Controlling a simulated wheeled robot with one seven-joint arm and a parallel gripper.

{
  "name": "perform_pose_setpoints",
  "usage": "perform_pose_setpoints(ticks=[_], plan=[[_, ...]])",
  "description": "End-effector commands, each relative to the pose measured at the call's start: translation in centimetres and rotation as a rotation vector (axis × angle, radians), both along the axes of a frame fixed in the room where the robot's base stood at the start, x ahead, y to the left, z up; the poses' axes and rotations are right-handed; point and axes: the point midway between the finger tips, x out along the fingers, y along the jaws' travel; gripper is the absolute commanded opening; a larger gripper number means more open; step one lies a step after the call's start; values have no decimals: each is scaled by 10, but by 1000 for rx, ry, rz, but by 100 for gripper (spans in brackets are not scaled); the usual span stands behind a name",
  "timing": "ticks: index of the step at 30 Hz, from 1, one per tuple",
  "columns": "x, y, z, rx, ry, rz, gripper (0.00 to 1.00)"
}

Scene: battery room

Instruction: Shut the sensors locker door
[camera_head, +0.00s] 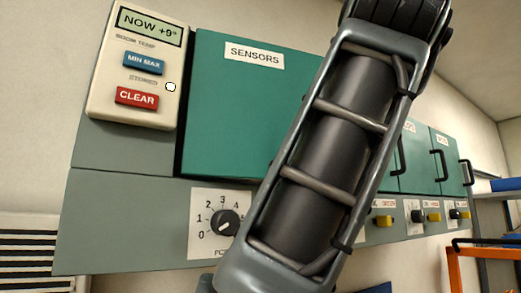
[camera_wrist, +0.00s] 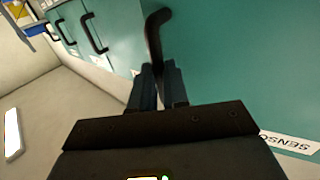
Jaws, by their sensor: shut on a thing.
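The sensors locker door (camera_head: 235,110) is a green panel with a white SENSORS label (camera_head: 254,55). A dark line runs along its left edge in the head view. My arm covers its right side there, so I cannot tell whether it is fully flush. In the wrist view the door (camera_wrist: 240,70) fills the right side, with part of its label at the lower right. My gripper (camera_wrist: 157,70) is shut on the black door handle (camera_wrist: 154,32), which stands between its two fingers. In the head view the gripper and this handle are hidden behind my arm.
Other green lockers (camera_head: 418,160) with black handles stand to the right. Below are a dial (camera_head: 225,222) and yellow knobs (camera_head: 384,221). A temperature display box (camera_head: 137,65) is at the left. An orange frame (camera_head: 480,252) and shelving are at the far right.

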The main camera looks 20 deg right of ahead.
Motion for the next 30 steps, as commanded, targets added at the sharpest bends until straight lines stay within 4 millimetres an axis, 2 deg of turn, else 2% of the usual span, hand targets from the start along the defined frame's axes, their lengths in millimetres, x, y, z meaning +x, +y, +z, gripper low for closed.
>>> perform_pose_setpoints(ticks=[1,6,12,18,30], plan=[[6,-11,0,9,-3,13,0],[33,-14,0,6,-2,106,0],[52,-15,0,7,-4,100,0],[61,-15,1,7,-4,98,0],[63,-14,0,8,-2,99,0]])
